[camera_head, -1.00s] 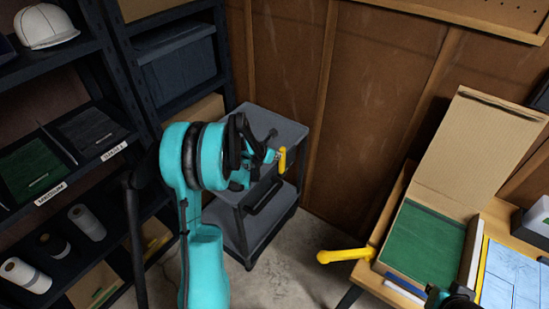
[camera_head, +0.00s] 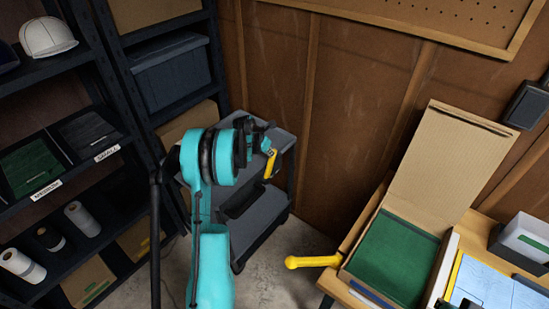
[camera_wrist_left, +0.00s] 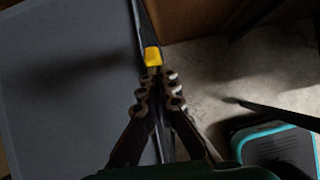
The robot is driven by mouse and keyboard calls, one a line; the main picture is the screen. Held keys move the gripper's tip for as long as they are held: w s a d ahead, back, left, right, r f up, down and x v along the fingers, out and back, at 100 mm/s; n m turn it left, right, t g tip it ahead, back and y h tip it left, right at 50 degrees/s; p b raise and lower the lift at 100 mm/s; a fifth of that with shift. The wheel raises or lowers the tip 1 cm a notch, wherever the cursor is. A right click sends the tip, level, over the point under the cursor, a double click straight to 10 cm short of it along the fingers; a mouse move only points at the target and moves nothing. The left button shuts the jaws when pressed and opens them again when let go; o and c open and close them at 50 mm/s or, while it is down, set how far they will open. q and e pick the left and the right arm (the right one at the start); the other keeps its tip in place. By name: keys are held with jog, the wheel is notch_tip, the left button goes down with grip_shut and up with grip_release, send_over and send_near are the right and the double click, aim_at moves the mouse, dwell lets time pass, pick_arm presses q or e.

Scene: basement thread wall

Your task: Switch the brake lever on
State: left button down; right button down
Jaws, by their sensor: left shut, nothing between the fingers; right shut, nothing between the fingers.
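A yellow lever grip (camera_head: 271,163), which looks like the brake lever, is at the right side of the grey cart (camera_head: 283,140). My left gripper (camera_head: 268,142) is over the cart, shut and empty, close to this lever. In the left wrist view the yellow lever end (camera_wrist_left: 152,56) is just beyond the fingertips of my left gripper (camera_wrist_left: 158,82); I cannot tell whether they touch. The lever's lower part is hard to see. A dark sliver at the bottom edge of the head view seems to be my right gripper (camera_head: 445,304), mostly cut off.
A second yellow handle (camera_head: 312,261) sticks out left from the wooden workbench (camera_head: 340,290). An open cardboard box (camera_head: 442,160) with a green inside stands on the bench. Dark shelves (camera_head: 90,140) stand on the left. Bare floor shows between cart and bench.

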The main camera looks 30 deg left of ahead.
aim_at(270, 161)
pick_arm(q)
jog(key=shift+w+a+f, duration=0.1)
jog(key=shift+w+f, duration=0.15)
jog(key=shift+w, duration=0.5)
jog(key=shift+w+d+f, duration=0.1)
jog(key=shift+w+f, duration=0.2)
jog(key=shift+w, duration=0.4)
jog(key=shift+w+a+f, duration=0.1)
jog(key=shift+w+f, duration=0.15)
jog(key=shift+w, duration=0.6)
pick_arm(e)
jog(key=shift+s+a+f, duration=0.15)
jog(key=shift+s+a, duration=0.1)
jog(key=shift+a, duration=0.05)
pick_arm(q)
jog(key=shift+w, duration=0.15)
jog(key=shift+r, duration=0.15)
